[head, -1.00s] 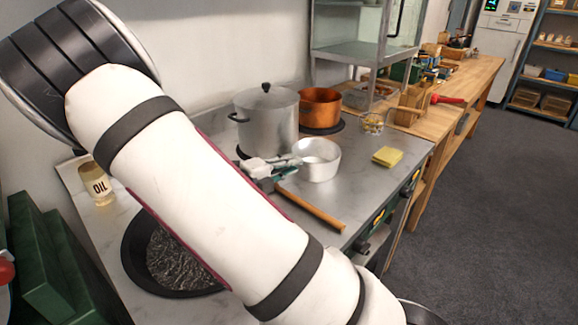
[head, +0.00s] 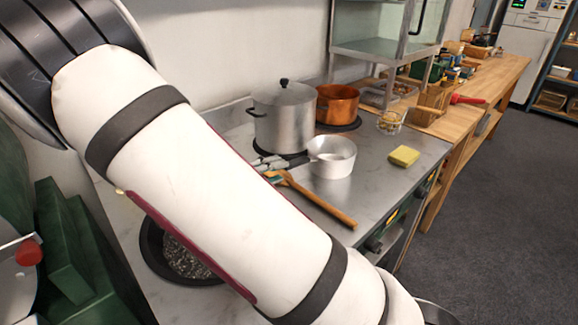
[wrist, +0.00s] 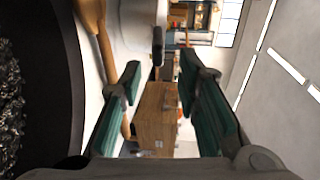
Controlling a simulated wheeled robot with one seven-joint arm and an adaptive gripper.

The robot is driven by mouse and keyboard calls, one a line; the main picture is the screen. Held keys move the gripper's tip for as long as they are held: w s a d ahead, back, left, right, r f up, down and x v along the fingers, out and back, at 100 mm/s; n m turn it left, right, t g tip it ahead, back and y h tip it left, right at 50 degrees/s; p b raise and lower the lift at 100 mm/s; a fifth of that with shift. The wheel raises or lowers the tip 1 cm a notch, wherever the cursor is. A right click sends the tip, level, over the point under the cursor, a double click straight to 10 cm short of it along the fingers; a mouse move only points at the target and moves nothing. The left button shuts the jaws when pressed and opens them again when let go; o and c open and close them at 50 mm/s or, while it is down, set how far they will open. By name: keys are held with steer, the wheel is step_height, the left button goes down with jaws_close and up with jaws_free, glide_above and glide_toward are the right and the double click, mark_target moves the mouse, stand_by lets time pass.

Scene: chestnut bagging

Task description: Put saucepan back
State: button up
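The small silver saucepan (head: 331,158) sits upright on the steel counter, in front of the large lidded pot. In the wrist view a dark bar (wrist: 157,45), apparently its handle, lies straight ahead at my fingertips. My gripper (wrist: 160,60) is open, with teal pads apart on either side of that line and nothing clamped between them. In the head view my arm hides most of the gripper; only small grey parts show left of the saucepan. I cannot tell whether they touch it.
A wooden spoon (head: 315,200) lies in front of the saucepan. A lidded pot (head: 284,118) and a copper pot (head: 337,104) stand behind. A yellow sponge (head: 404,156) lies at right. A dark pan (head: 155,250) is partly behind my arm. Counter between saucepan and sponge is clear.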

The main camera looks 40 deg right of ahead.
steer(key=s+a+r+m+g+y, duration=0.1)
steer(key=s+r+m+g+y, duration=0.15)
steer(key=s+m+y, duration=0.45)
steer(key=s+a+r+m+g+y, duration=0.1)
steer(key=s+r+m+y, duration=0.15)
steer(key=s+m, duration=0.75)
steer(key=s+a+r+m+t+y, duration=0.2)
steer(key=s+a+r+m+y, duration=0.1)
steer(key=m, duration=0.7)
steer(key=s+a+r+m+t+y, duration=0.2)
steer(key=s+a+m, duration=0.4)
steer(key=m, duration=0.4)
steer(key=shift+s+r+t+y, duration=0.45)
steer(key=shift+s+y, duration=0.15)
steer(key=shift+y, duration=0.35)
steer(key=shift+a, duration=0.1)
